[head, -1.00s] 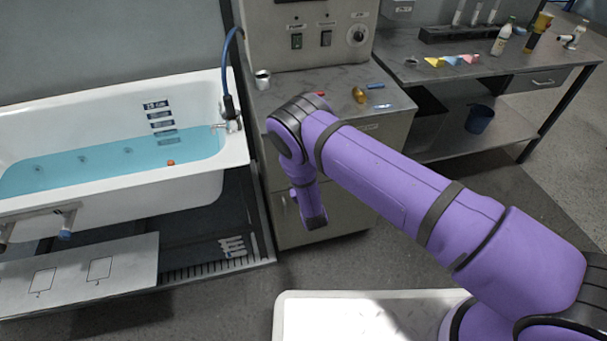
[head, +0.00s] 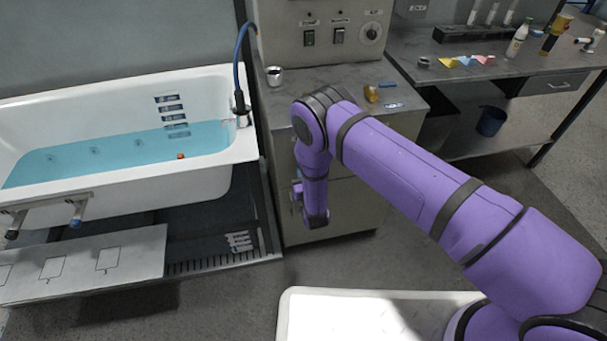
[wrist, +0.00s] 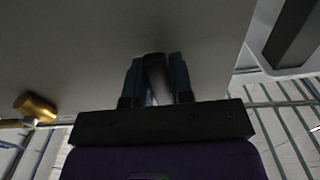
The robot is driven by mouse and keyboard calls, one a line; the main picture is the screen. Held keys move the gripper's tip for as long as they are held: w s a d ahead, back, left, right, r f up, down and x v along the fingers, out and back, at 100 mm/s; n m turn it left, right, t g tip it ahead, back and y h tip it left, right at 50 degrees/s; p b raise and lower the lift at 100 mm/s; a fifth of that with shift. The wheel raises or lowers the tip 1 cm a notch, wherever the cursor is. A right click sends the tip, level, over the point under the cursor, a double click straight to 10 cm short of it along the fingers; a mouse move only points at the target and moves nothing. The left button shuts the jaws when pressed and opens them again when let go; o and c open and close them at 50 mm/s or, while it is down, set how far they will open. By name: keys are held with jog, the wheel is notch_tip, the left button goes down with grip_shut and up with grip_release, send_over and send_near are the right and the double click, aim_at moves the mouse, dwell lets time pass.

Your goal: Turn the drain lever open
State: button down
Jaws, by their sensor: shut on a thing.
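In the wrist view my gripper (wrist: 157,62) is shut on a short dark bar with a pale lower part, which I take to be the drain lever (wrist: 156,80). A dark blue finger lies along each side of it. A smooth grey surface fills the view behind the fingers. In the head view my forearm hangs down in front of the grey cabinet, just right of the bathtub (head: 245,150). There the fingers and the lever cannot be made out. How far the lever is turned cannot be told.
A brass-coloured fitting (wrist: 37,107) shows left of the fingers in the wrist view. The grey cabinet (head: 350,205) stands close to my arm. Open floor lies in front.

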jog(key=shift+f, duration=0.1)
jog(key=c, duration=1)
grip_release()
jog(key=shift+s, duration=0.1)
jog(key=v, duration=1)
jog(key=shift+s, duration=0.35)
jog(key=shift+d, duration=0.1)
